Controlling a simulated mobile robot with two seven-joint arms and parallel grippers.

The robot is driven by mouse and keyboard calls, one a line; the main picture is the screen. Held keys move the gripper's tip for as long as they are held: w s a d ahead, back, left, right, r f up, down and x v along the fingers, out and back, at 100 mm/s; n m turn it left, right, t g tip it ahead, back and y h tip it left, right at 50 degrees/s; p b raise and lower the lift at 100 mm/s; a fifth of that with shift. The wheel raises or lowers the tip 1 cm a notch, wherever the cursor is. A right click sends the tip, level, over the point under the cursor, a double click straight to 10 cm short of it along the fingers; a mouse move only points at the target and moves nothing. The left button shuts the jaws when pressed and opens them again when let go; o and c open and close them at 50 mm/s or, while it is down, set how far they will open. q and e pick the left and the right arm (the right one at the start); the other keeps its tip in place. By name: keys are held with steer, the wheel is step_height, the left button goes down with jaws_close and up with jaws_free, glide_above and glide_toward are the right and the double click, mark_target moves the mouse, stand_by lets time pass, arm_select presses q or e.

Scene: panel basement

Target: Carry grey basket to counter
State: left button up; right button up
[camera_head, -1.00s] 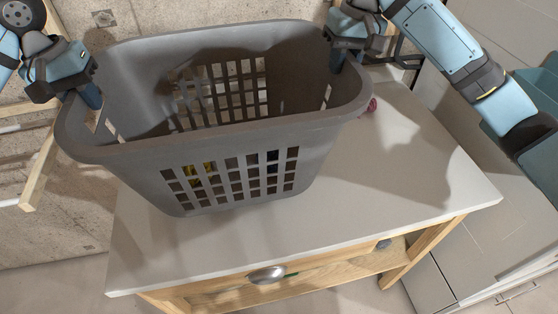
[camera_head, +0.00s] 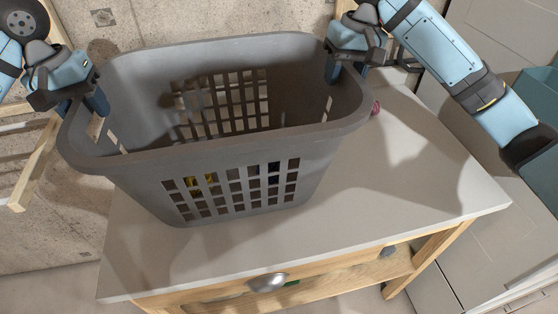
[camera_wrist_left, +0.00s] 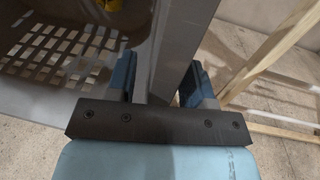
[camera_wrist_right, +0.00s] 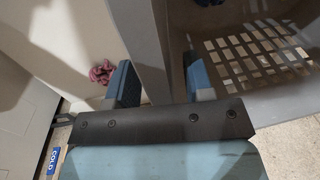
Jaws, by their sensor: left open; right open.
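The grey basket (camera_head: 230,150) stands upright on the white-topped counter (camera_head: 400,200), with slotted sides and an open top. My left gripper (camera_head: 85,103) is at the basket's left rim. In the left wrist view its open fingers (camera_wrist_left: 157,80) stand on both sides of the basket wall (camera_wrist_left: 185,40). My right gripper (camera_head: 345,68) is at the basket's right rim. In the right wrist view its open fingers (camera_wrist_right: 160,82) straddle the other wall (camera_wrist_right: 140,35), with gaps showing.
A small pink-red object (camera_head: 375,108) lies on the counter right of the basket; it also shows in the right wrist view (camera_wrist_right: 101,73). A wooden frame (camera_head: 35,165) stands at the left. Grey cabinets (camera_head: 500,225) are at the right.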

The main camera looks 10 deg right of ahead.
step_height(320, 180, up, 10)
arm_select(q)
step_height(320, 180, up, 12)
steer(key=a, duration=0.1)
steer(key=shift+a+f, duration=0.25)
steer(key=shift+a, duration=0.1)
stand_by(0.3)
stand_by(0.4)
